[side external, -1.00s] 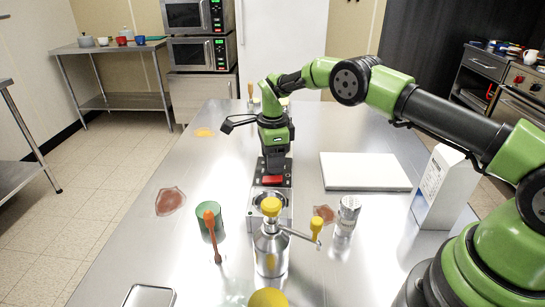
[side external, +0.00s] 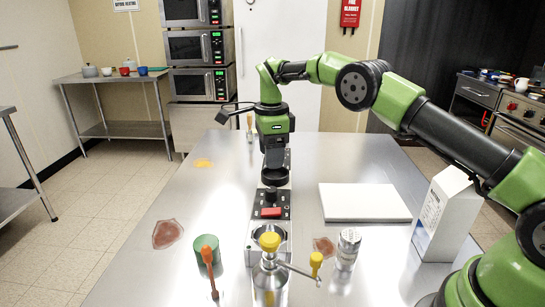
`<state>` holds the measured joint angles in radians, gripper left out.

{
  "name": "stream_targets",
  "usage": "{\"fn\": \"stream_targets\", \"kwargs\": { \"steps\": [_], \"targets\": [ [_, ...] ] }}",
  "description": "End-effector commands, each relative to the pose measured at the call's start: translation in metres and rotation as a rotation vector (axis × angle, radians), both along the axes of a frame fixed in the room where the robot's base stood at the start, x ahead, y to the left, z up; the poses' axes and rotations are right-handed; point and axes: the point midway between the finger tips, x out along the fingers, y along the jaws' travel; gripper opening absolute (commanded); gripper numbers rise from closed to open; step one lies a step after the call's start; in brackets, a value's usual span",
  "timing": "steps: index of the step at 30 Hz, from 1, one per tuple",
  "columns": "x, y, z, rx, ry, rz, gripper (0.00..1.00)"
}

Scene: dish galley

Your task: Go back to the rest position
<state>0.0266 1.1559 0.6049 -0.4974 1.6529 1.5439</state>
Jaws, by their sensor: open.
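My gripper (side external: 275,178) hangs pointing down from the green wrist, above the far end of a black control panel (side external: 284,210). Its jaws are small and dark in this view, open, with nothing seen between them. The panel has a red switch (side external: 270,212) and a black knob (side external: 270,193), just below the fingertips. A small gap seems to separate the fingertips from the knob. No rest position is marked in view.
A green cup (side external: 205,247) is left; a metal shaker (side external: 347,248), white board (side external: 365,202) and white carton (side external: 447,212) are right. The table's left far area is mostly clear.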

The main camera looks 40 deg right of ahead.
Motion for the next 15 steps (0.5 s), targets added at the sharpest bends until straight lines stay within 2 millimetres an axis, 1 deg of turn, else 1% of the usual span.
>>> {"fn": "stream_targets", "kwargs": {
  "steps": [2,4,5,8,9,11,12,14,15],
  "targets": [
    [-0.001,0.000,0.005,0.002,-0.006,0.016,0.58],
    [-0.002,0.002,0.017,0.005,-0.022,0.058,0.58],
    [-0.004,0.002,0.025,0.007,-0.032,0.085,0.58],
    [-0.014,0.006,0.060,0.011,-0.080,0.218,0.58],
    [-0.021,0.008,0.075,0.014,-0.103,0.284,0.58],
    [-0.033,0.010,0.098,0.011,-0.141,0.388,0.58],
    [-0.042,0.012,0.112,0.007,-0.167,0.456,0.58],
    [-0.058,0.015,0.131,0.000,-0.204,0.557,0.58],
    [-0.070,0.017,0.143,-0.007,-0.232,0.623,0.58]
  ]
}}
